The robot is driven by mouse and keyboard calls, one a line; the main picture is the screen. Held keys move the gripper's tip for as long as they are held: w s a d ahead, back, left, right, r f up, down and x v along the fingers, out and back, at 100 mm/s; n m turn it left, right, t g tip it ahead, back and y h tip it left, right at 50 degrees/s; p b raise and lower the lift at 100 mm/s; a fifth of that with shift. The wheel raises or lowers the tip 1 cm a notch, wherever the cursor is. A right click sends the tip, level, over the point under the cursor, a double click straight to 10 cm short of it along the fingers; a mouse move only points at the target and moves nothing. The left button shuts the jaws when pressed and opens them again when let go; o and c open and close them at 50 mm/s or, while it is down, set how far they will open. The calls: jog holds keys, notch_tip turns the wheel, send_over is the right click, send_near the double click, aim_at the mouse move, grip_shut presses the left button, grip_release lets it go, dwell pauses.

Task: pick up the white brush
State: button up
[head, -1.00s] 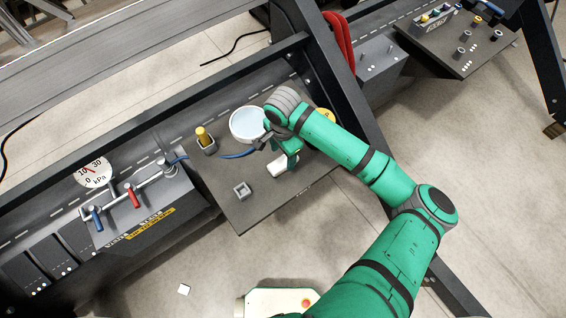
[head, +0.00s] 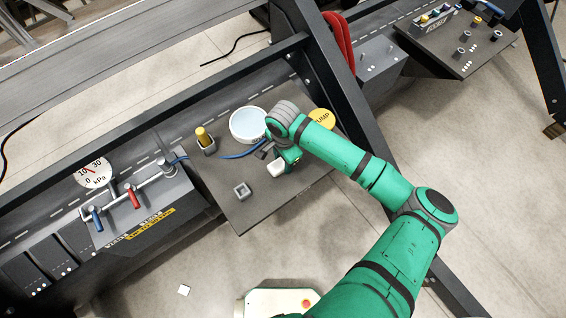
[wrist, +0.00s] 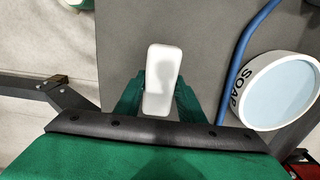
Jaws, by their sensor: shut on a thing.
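The white brush (head: 276,169) shows as a pale block at my gripper, over the dark tabletop, in the head view. In the wrist view the white brush (wrist: 163,72) is a rounded white block between the two green fingers. My gripper (wrist: 159,97) is shut on it, with a finger against each side. In the head view my gripper (head: 288,160) is partly covered by my wrist. The brush's underside is hidden, and I cannot tell how far it stands clear of the tabletop.
A white round soap dish (head: 247,124) with pale blue inside stands close to my gripper. A blue hose (head: 238,156) runs beside it. A yellow-topped holder (head: 204,140), a small grey square holder (head: 242,191) and a yellow pump disc (head: 322,119) are on the dark tabletop (head: 245,215).

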aim_at(283, 162)
jog(key=shift+r, duration=0.55)
notch_tip(283, 162, up, 2)
jog(key=shift+r, duration=0.15)
jog(key=s+d+r, duration=0.6)
jog(key=s+r, duration=0.3)
jog(key=s, duration=0.3)
jog(key=shift+s+d+r, duration=0.25)
jog(key=shift+d+r, duration=0.05)
jog(key=shift+d, duration=0.05)
jog(key=shift+w, duration=0.1)
